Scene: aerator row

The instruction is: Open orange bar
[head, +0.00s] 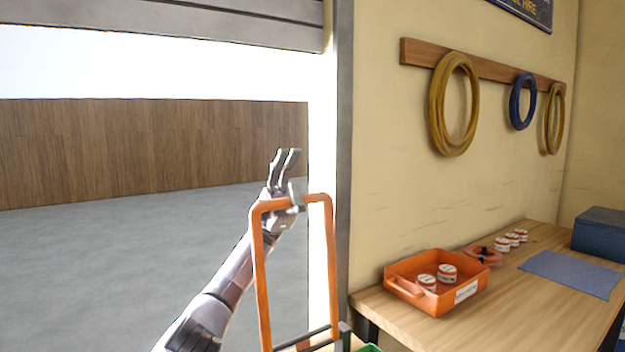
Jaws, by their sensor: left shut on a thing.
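The orange bar (262,275) is a tall loop-shaped frame standing upright at the lower middle of the head view. Its lower end meets a dark crosspiece and a metal bracket near the bottom edge. My left gripper (291,186) is at the top of the loop, shut on its top rail, with a metal finger across the front of the rail. My left arm comes up from the lower left behind the frame. My right gripper is not in view.
A wooden bench (400,323) stands at the right with an orange tray (419,287) holding white-and-red rolls, a blue cloth (572,272) and a dark blue box (601,233). Coiled hoses (437,104) hang above. A grey door post (343,160) stands beside the frame. Open floor lies left.

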